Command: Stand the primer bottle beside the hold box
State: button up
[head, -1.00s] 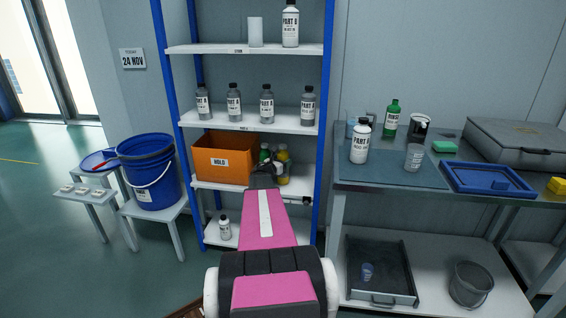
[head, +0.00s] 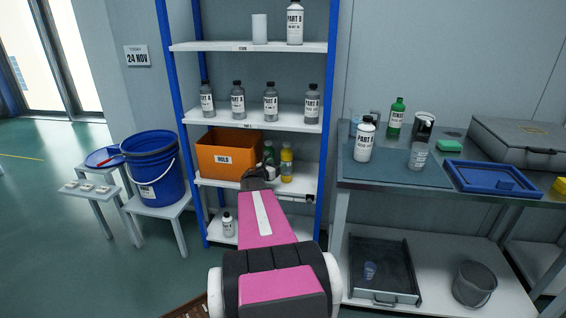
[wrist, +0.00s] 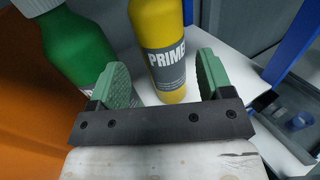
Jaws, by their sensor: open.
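The yellow primer bottle (head: 287,164) stands upright on the shelf that carries the orange hold box (head: 211,158). A green bottle (head: 268,153) stands between them, nearer the box. My gripper (head: 271,172) is in front of these bottles, to the right of the box. In the wrist view my gripper (wrist: 164,72) is open. The primer bottle (wrist: 170,72) shows between its two green fingers, with gaps on both sides. The green bottle (wrist: 78,48) is just outside the left finger, and the orange box wall (wrist: 30,110) is at the left edge.
Grey bottles (head: 238,100) stand on the shelf above. A blue shelf post (head: 327,110) rises to the right of the primer bottle, with some bare shelf (head: 308,180) before it. A small bottle (head: 228,224) stands on the lowest shelf. A workbench (head: 350,180) is at right.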

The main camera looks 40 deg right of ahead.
jog(key=shift+v, duration=2.15)
jog(key=s+a+f+m+g+y, duration=0.1)
jog(key=a+m+y, duration=0.4)
jog(key=a, duration=0.9)
jog(key=s+a+f+m+g+y, duration=0.2)
jog(key=s+a+f+m+y, duration=0.2)
jog(key=a+m, duration=0.5)
jog(key=s+a+f+m+g+y, duration=0.1)
jog(key=s+a+m+y, duration=0.5)
jog(key=a, duration=1.5)
jog(key=shift+s+f+m+y, duration=0.25)
jog(key=shift+f+m+y, duration=0.15)
jog(key=shift+f+y, duration=0.65)
jog(key=shift+r, duration=0.15)
